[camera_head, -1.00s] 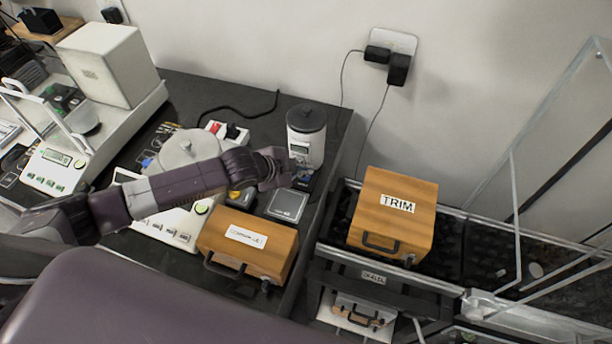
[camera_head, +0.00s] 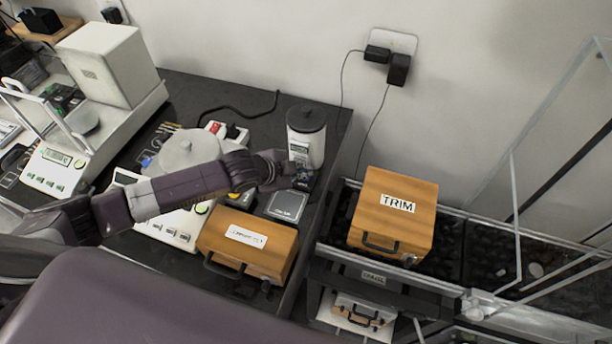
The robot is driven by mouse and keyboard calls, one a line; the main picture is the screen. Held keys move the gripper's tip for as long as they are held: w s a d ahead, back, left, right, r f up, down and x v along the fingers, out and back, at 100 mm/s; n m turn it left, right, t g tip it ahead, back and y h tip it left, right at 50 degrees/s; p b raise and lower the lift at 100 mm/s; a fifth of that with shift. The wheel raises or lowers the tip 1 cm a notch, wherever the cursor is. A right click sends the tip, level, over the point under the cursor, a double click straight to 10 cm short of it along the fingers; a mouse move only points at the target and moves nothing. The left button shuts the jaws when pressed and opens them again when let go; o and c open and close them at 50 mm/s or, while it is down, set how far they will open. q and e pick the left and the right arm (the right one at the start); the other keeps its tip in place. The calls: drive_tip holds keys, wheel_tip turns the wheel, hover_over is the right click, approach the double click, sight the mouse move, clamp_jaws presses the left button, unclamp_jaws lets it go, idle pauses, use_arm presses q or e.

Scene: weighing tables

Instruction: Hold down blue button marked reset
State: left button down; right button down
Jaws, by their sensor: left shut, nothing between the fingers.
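My left arm reaches in from the left across the black table. My left gripper (camera_head: 284,175) is shut and empty, at the front of the white canister (camera_head: 310,145) with a dark lid. A small dark device (camera_head: 304,178) sits at the canister's foot, just right of the fingertips and partly hidden by them. I cannot make out a blue button marked reset there, nor tell whether the fingers touch anything. A small blue spot (camera_head: 147,162) shows left of the round-lidded balance (camera_head: 190,150); its marking is unreadable. My right gripper is not in view.
A wooden case (camera_head: 270,262) and a small grey scale (camera_head: 287,206) lie in front of the gripper. A wooden box marked TRIM (camera_head: 399,185) stands to the right. A power strip (camera_head: 228,130) lies behind the arm. A white balance (camera_head: 55,172) stands at left.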

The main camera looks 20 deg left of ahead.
use_arm(q)
drive_tip(key=shift+f, duration=0.4)
idle(1.4)
idle(1.2)
idle(0.4)
drive_tip(key=shift+r+p, duration=0.85)
drive_tip(key=shift+r, duration=0.1)
wheel_tip(320, 180, up, 5)
drive_tip(key=p, duration=0.5)
